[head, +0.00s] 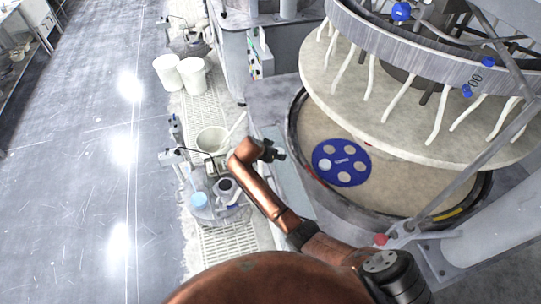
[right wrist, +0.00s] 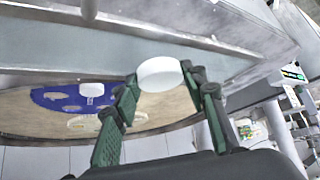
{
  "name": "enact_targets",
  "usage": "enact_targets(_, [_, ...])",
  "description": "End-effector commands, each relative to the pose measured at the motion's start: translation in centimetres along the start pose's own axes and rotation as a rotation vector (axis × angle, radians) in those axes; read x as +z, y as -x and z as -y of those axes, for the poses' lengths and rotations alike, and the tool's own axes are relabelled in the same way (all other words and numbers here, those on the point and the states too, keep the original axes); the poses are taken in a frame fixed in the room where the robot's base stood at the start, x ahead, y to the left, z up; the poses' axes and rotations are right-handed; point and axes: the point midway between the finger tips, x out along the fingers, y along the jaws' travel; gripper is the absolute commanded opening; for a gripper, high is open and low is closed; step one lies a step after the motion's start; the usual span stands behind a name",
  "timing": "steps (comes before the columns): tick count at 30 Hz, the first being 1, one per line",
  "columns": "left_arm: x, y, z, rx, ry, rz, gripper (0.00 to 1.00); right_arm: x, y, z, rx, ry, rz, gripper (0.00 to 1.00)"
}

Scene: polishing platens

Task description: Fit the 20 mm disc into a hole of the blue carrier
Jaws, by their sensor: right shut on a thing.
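The blue carrier (head: 341,151) is a round plate with several round holes, lying on the beige platen. It also shows at the left of the right wrist view (right wrist: 48,101). One hole on its left side looks whiter (head: 325,165) than the others in the head view. A white disc (right wrist: 160,74) is between the fingertips of my right gripper (right wrist: 163,82), which is shut on it. In the head view my right gripper (head: 273,151) is left of the carrier and apart from it; the held disc cannot be made out there. My left gripper is not in view.
The beige platen (head: 375,195) has bare room around the carrier. The upper plate with its hanging white tubes (head: 385,103) overhangs behind and right. A cart with a white bucket (head: 211,139) and a jug (head: 226,190) stands left of my arm. A red knob (head: 380,239) sits near the front.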

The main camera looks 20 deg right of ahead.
Motion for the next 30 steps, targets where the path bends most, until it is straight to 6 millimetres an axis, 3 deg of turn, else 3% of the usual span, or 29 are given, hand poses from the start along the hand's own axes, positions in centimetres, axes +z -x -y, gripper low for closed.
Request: enact_targets(30, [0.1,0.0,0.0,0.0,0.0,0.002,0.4,-6.2,-5.2,-5.6,0.002,-0.001,0.0,0.18])
